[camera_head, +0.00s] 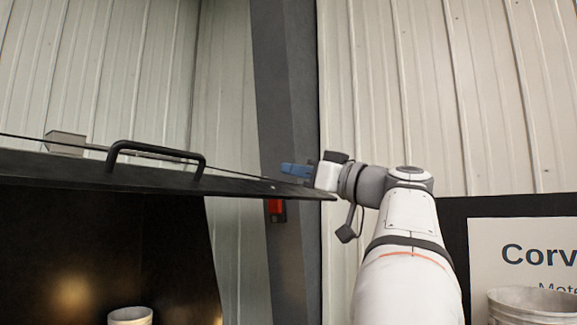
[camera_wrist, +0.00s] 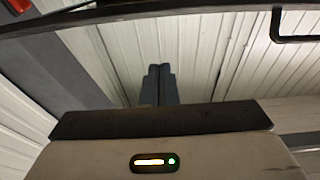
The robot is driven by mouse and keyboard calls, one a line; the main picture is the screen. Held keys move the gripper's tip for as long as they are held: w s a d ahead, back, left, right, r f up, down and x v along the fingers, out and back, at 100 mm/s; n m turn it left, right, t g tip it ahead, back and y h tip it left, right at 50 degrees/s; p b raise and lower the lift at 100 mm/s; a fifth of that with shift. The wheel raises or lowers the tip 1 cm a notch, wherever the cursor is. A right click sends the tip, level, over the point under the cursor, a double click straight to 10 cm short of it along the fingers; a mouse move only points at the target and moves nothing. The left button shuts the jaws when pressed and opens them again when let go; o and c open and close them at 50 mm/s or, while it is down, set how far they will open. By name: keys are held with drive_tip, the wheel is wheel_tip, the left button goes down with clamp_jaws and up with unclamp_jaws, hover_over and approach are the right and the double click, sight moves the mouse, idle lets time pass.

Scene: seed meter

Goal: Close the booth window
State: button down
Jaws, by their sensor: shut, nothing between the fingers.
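The booth window is a black panel (camera_head: 70,171) raised outward like an awning over a dark opening in the head view. A black bar handle (camera_head: 160,150) stands on it, left of my gripper (camera_head: 284,168). My gripper's blue fingers are shut and empty. They point left, just above the panel's right end in the picture; whether they touch it I cannot tell. In the wrist view the shut fingers (camera_wrist: 158,84) point toward a dark edge of the panel (camera_wrist: 150,14) across the top. The handle (camera_wrist: 288,39) shows at the upper right.
A dark grey post (camera_head: 287,100) with a red box (camera_head: 276,209) stands behind the panel's right end. A metal cup (camera_head: 130,316) is inside the opening. A white sign (camera_head: 500,245) and a metal bucket (camera_head: 530,305) are at the right. Ribbed walls stand behind.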

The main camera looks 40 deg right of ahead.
drive_tip(key=w+f, duration=0.1)
drive_tip(key=w, duration=0.1)
drive_tip(key=w+a+f+p, duration=0.1)
drive_tip(key=w+f, duration=0.1)
drive_tip(key=shift+a, duration=0.2)
idle(0.3)
